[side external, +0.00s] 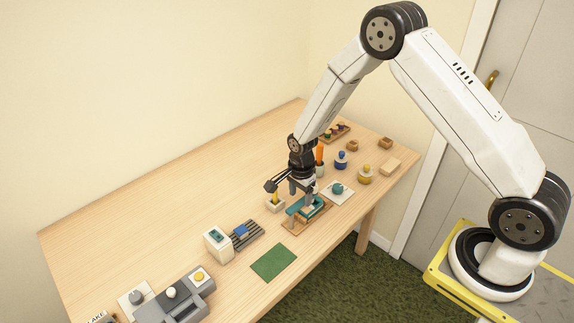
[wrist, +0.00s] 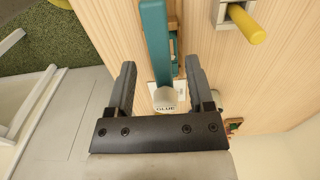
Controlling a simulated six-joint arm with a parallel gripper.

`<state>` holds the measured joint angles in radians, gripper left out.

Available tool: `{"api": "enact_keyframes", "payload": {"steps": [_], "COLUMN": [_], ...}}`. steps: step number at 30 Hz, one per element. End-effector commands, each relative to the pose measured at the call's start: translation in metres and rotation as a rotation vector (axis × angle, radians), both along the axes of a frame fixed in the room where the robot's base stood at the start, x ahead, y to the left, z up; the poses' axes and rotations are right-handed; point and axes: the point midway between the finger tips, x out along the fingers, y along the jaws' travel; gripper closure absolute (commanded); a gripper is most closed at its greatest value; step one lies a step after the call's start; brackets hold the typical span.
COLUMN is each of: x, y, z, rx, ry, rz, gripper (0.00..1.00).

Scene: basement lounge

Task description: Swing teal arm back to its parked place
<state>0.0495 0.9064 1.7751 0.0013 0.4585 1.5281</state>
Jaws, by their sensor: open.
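The teal arm (side external: 297,205) sits on a small wooden base (side external: 297,226) near the table's right front edge. In the wrist view the teal arm (wrist: 156,40) runs down from the top edge, between my two fingers as seen from there. A round pale knob (wrist: 165,98) shows at its lower end, over a white card marked GLUE (wrist: 166,108). My gripper (side external: 302,192) points down right above the wooden base; it also shows in the wrist view (wrist: 159,68), with its fingers apart and a gap on both sides of the teal arm. Contact cannot be told.
A pale block with a yellow handle (side external: 275,204) stands close left of my gripper. A white card with a teal object (side external: 337,188) lies to the right. Blue (side external: 341,160) and yellow (side external: 365,174) knobbed pieces stand behind. The table's left rear is clear.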

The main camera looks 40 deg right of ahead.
Motion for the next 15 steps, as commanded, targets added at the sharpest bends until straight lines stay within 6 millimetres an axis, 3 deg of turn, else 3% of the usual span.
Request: {"api": "enact_keyframes", "payload": {"steps": [6,15], "x": [0.0,0.0], "y": [0.0,0.0], "z": [-0.016,-0.02], "rx": [0.0,0.0], "ry": [-0.001,-0.001], "rz": [0.0,0.0], "gripper": [0.32,0.32]}}
